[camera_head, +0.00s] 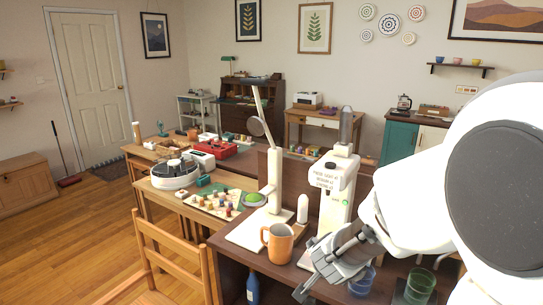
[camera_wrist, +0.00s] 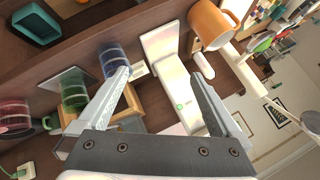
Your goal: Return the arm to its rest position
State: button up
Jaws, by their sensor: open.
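My gripper (camera_head: 318,281) is at the lower middle of the head view, in front of the dark brown table, with my white arm reaching in from the right. In the wrist view, my gripper (camera_wrist: 165,88) has its two fingers spread apart. I see nothing held between them. A white coffee grinder-like machine (camera_head: 337,190) stands just behind my gripper. It also shows beyond the fingers in the wrist view (camera_wrist: 178,85). An orange mug (camera_head: 279,243) stands to the left of my gripper, apart from it.
A blue glass (camera_head: 362,281) and a green glass (camera_head: 420,287) stand right of my gripper. A white lamp (camera_head: 277,180) stands behind the mug. A wooden chair (camera_head: 170,250) is at the left, beside a table with a game board (camera_head: 215,203). The floor (camera_head: 80,235) at left is clear.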

jog(key=s+a+r+n+y, duration=0.45)
jog(key=s+r+n, duration=0.25)
jog(key=s+r, duration=0.3)
jog(key=s+d+r+n+g+h, duration=0.1)
jog(key=s+d, duration=0.2)
jog(key=s, duration=0.3)
jog(key=s+d+r+n+g+h, duration=0.1)
jog(key=s+d+n+g+h, duration=0.1)
jog(key=s, duration=0.5)
jog(key=shift+s+d+r+p, duration=0.2)
jog(key=shift+d+r+p, duration=0.1)
jog(key=shift+d, duration=0.25)
